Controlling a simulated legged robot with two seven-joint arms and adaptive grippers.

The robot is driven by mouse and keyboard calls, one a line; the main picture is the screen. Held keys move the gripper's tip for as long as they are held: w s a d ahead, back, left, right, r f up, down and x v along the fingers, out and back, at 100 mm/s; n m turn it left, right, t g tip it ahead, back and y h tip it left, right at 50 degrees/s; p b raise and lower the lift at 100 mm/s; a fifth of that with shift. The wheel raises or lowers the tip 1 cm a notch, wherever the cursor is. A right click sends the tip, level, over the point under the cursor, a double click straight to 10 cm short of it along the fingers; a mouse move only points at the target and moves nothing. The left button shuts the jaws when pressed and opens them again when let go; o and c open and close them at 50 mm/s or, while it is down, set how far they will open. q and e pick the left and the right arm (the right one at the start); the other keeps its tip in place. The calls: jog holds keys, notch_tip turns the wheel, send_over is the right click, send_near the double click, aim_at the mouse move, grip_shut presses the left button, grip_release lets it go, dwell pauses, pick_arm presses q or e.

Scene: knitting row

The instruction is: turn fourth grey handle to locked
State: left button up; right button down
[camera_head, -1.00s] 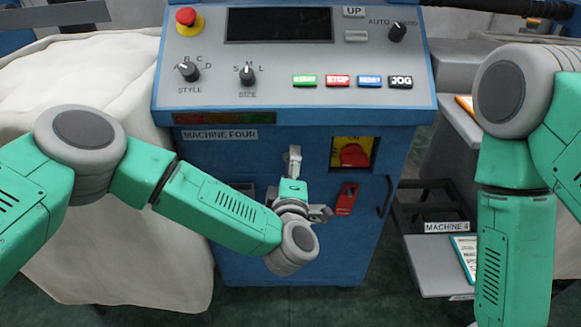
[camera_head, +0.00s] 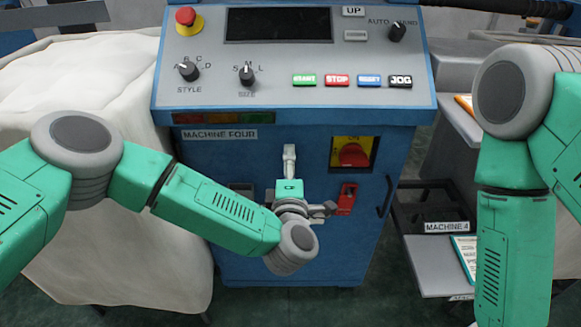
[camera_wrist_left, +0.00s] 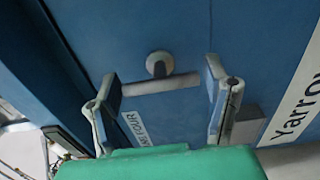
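In the left wrist view a grey handle (camera_wrist_left: 160,84), with a round hub and a flat straight bar, sits on the blue panel. My left gripper (camera_wrist_left: 165,90) is open, with one finger at each end of the bar. I cannot tell whether either finger touches it. In the head view my left gripper (camera_head: 289,155) points at the front of the blue machine, right of the MACHINE FOUR label (camera_head: 220,134). There I cannot make out the handle apart from the grey fingers. My right arm comes down at the right; its gripper is out of view.
A red rotary switch on a yellow plate (camera_head: 353,152) and a red latch (camera_head: 346,198) are just right of my left gripper. A dark pull handle (camera_head: 385,197) is further right. The control panel (camera_head: 300,55) overhangs above. A white cloth-covered bulk (camera_head: 100,240) stands at left.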

pick_arm(q)
jog(key=o, duration=0.4)
jog(key=shift+a+f, duration=0.1)
jog(key=shift+f, duration=0.15)
jog(key=shift+r, duration=0.1)
jog(key=s, duration=1.2)
